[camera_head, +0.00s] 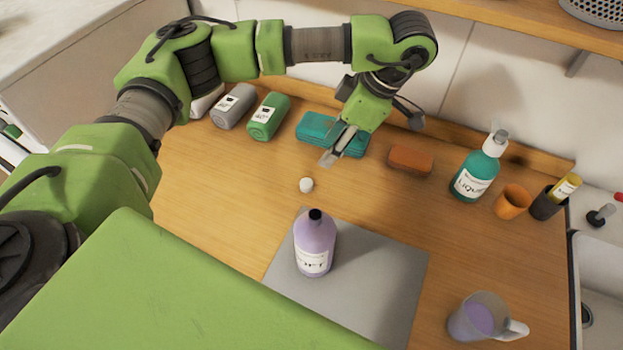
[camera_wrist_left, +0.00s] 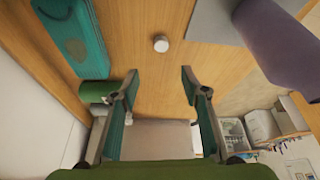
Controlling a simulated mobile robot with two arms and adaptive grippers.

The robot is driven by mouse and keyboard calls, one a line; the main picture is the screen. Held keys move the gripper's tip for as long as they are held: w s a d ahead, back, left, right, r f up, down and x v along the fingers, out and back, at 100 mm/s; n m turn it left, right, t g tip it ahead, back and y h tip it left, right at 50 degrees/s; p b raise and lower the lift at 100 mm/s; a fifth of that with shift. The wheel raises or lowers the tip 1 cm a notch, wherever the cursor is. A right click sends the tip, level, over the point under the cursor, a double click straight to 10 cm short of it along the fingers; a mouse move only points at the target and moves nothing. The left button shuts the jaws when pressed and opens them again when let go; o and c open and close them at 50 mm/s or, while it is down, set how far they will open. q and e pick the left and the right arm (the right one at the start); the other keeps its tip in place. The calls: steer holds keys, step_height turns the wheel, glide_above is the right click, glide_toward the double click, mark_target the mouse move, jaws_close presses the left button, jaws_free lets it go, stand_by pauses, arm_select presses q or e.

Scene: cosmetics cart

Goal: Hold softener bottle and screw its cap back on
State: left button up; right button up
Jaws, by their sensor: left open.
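The softener bottle (camera_head: 315,245) is purple with a white label and a dark open neck. It stands upright on a grey mat (camera_head: 385,285). Its side also shows at the right of the left wrist view (camera_wrist_left: 280,45). The small white cap (camera_head: 306,185) lies on the wooden counter behind the bottle, apart from it. In the left wrist view the cap (camera_wrist_left: 161,43) shows beyond the fingertips. My left gripper (camera_head: 332,157) is open and empty, above the counter near the teal case, behind and to the right of the cap. My right gripper is not in view.
A teal pump bottle (camera_head: 477,172), orange cup (camera_head: 511,203) and measuring jug (camera_head: 480,318) stand at the right. Counter around the cap is clear.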

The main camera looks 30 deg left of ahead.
arm_select(q)
glide_toward(306, 183)
steer(key=shift+x, duration=1.05)
steer(key=shift+w+a+f, duration=0.2)
steer(key=shift+a+f, duration=0.1)
steer(key=shift+f, duration=0.2)
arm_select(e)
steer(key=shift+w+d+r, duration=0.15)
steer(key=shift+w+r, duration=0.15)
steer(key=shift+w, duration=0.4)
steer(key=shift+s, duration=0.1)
arm_select(q)
steer(key=shift+s+f+p, duration=0.1)
steer(key=shift+f+p, duration=0.05)
steer(key=shift+p, duration=0.15)
steer(key=p+x, duration=0.2)
steer(key=x, duration=0.2)
steer(key=shift+s, duration=0.15)
steer(key=shift+f, duration=0.45)
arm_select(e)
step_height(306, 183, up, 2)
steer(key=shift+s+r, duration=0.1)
